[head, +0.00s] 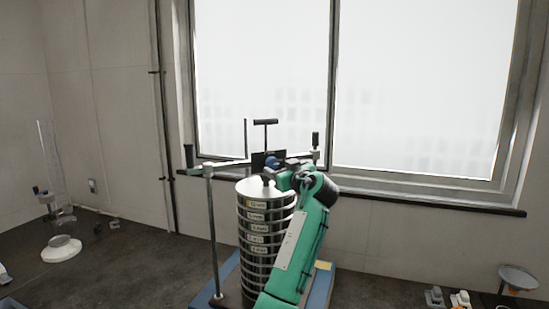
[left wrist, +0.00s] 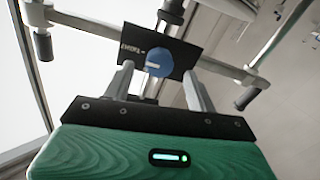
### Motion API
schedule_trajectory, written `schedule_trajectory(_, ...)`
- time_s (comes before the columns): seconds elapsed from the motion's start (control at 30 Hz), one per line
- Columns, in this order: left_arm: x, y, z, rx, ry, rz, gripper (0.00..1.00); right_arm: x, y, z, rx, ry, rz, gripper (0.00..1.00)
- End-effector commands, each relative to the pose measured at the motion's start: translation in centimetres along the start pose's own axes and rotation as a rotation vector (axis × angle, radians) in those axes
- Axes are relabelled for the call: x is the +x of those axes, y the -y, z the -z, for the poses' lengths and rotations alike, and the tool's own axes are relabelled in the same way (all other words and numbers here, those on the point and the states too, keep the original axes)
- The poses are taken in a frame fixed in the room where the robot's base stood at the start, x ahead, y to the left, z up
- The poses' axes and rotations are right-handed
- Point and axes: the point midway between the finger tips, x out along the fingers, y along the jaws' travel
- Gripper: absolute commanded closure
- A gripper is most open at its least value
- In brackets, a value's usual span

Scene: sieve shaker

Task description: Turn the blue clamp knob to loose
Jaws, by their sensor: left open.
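The blue clamp knob (left wrist: 159,62) sits on a dark label plate (left wrist: 135,45) on the shaker's top clamp. It carries a pale pointer mark; the lettering on the plate is too small to read surely. In the head view the knob (head: 275,162) is partly hidden by my left arm. My left gripper (left wrist: 157,75) is open, its two fingers on either side of the knob in the wrist view. I cannot tell whether they touch it. In the head view the left gripper (head: 284,171) is above the right side of the sieve stack (head: 257,232). My right gripper is not in view.
A clamp bar with upright rods and dark handles (head: 266,123) spans above the stack. A post (head: 211,235) stands at its left. Glassware with a white base (head: 61,249) is far left, a small dish stand (head: 518,277) far right. Bench at left is mostly clear.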

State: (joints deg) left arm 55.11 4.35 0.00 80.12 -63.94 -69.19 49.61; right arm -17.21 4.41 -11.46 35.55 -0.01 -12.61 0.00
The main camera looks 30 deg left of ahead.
Motion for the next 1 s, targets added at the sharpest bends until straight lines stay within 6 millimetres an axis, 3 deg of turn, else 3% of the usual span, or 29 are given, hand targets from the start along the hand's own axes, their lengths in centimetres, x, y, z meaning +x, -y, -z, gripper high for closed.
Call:
schedule_trajectory(0.03, 1.0, 0.0, 0.4, 0.004, 0.001, 0.002, 0.43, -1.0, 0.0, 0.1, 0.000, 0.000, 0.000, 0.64)
schedule_trajectory(0.23, 3.4, 0.0, 0.2, 0.002, 0.000, 0.001, 0.43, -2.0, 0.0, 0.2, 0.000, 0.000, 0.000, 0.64)
schedule_trajectory(0.63, 4.1, 0.0, -0.1, 0.000, 0.001, -0.001, 0.43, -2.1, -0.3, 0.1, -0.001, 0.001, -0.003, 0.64)
schedule_trajectory(0.87, 4.0, 0.0, -0.1, 0.000, 0.001, -0.001, 0.86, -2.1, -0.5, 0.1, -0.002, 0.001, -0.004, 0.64)
schedule_trajectory(1.0, 4.0, 0.0, -0.1, -0.001, 0.001, 0.000, 0.87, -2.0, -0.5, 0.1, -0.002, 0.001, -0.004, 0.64)
